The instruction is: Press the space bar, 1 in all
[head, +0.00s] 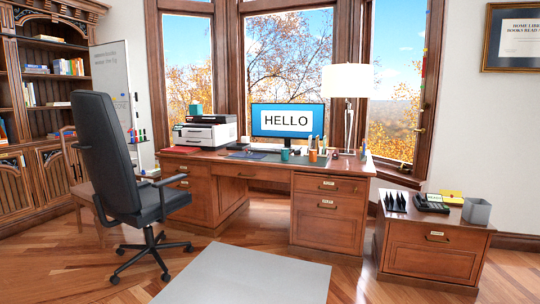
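A wooden desk (325,183) stands in front of the bay window. A monitor (287,121) on it shows the word HELLO on a white panel with a blue border. A dark flat item (250,155) lies on the desk in front of the monitor. It is too small to tell whether it is a keyboard, and no space bar can be made out. My gripper is not in view.
A black office chair (115,165) stands left of the desk. A grey mat (247,275) lies on the floor in front. A printer (206,130), mugs and a lamp (347,82) are on the desk. A low cabinet (432,253) with a phone (431,203) stands right.

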